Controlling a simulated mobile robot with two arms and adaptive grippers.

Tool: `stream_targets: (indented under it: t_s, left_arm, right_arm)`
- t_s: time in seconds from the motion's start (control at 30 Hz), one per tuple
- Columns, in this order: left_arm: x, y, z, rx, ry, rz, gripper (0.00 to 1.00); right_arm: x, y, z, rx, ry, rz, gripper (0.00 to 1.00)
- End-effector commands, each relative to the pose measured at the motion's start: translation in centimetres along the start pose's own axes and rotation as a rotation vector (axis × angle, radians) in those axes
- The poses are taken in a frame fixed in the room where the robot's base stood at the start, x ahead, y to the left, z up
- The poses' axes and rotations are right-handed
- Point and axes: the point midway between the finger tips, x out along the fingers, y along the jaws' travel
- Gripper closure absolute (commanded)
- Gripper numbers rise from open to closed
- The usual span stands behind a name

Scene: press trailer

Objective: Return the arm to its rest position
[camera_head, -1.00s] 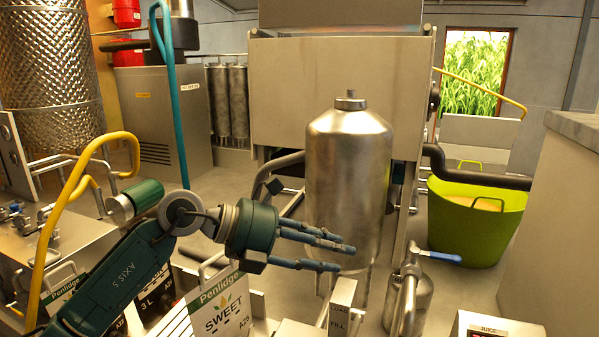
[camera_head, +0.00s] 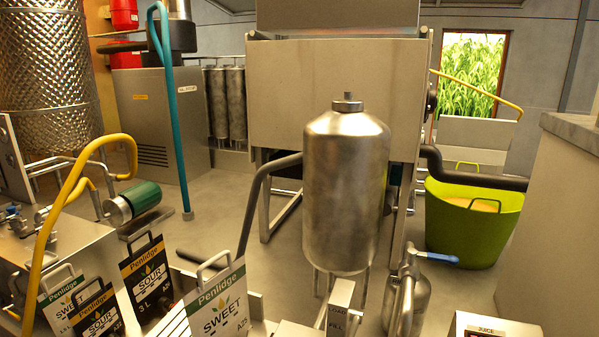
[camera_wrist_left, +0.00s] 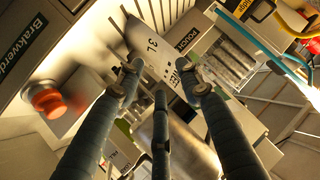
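My left gripper shows only in the left wrist view (camera_wrist_left: 162,84). Its three dark fingers are spread apart and no object is held between them. Beyond the fingertips are a pale panel marked 3 L (camera_wrist_left: 153,46) and a metal cylinder, partly hidden by the fingers. A red knob (camera_wrist_left: 47,100) on a pale housing is left of the fingers; I cannot tell the distance to it. No part of my arms shows in the head view, and my right gripper is in neither view.
In the head view, a steel tank (camera_head: 346,190) stands in the middle. Penlidge pouches, sweet (camera_head: 217,304) and sour (camera_head: 148,280), stand at lower left beside a yellow hose (camera_head: 67,190). A green tub (camera_head: 470,225) is at right. Some floor is open left of the tank.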

Motion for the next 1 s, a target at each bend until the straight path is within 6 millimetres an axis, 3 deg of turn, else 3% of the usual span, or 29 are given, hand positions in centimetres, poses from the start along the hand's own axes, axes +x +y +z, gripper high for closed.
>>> stream_targets:
  t_s: [0.03,0.1,0.2,0.4,0.57,0.87,1.0]
  left_arm:
    - [-1.2,0.9,3.6,-0.032,-0.102,0.035,0.64]
    - [-2.8,2.2,7.5,-0.066,-0.222,0.08,0.64]
    - [-5.2,3.6,11.8,-0.097,-0.36,0.133,0.64]
    - [-10.1,6.0,17.7,-0.14,-0.571,0.224,0.64]
    - [-14.2,7.5,21.2,-0.162,-0.713,0.292,0.64]
    - [-9.0,10.8,27.7,-0.155,-0.755,0.305,0.64]
    - [-6.5,12.8,32.1,-0.15,-0.775,0.311,0.64]
  right_arm:
    - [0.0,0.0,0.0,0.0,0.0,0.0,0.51]
    - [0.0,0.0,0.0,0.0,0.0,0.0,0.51]
    - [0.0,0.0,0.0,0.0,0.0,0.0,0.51]
    - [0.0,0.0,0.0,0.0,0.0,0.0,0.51]
    - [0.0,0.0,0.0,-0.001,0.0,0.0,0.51]
    - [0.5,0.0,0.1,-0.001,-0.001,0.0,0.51]
    - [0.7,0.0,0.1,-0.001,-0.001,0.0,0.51]
